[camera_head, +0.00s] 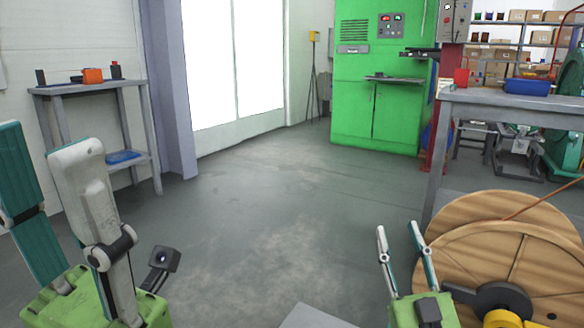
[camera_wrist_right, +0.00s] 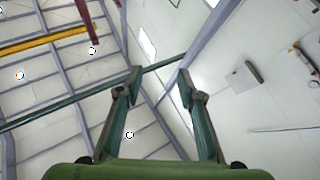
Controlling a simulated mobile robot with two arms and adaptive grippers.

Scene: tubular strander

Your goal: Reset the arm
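My right gripper (camera_head: 399,232) is at the lower right in the head view, its fingers pointing up. Its two fingers stand apart with nothing between them. In the right wrist view the gripper (camera_wrist_right: 160,82) is open and empty against the ceiling. My left gripper (camera_head: 43,145) is large and close at the lower left in the head view, fingers pointing up. Its fingers stand apart, with no object seen between them.
A wooden cable reel (camera_head: 508,237) stands close beside and behind my right gripper. A grey workbench (camera_head: 520,109) with a blue bin (camera_head: 527,87) is at right. A side table (camera_head: 75,88) is at left. A green cabinet (camera_head: 380,110) stands far back. The middle floor (camera_head: 270,205) is clear.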

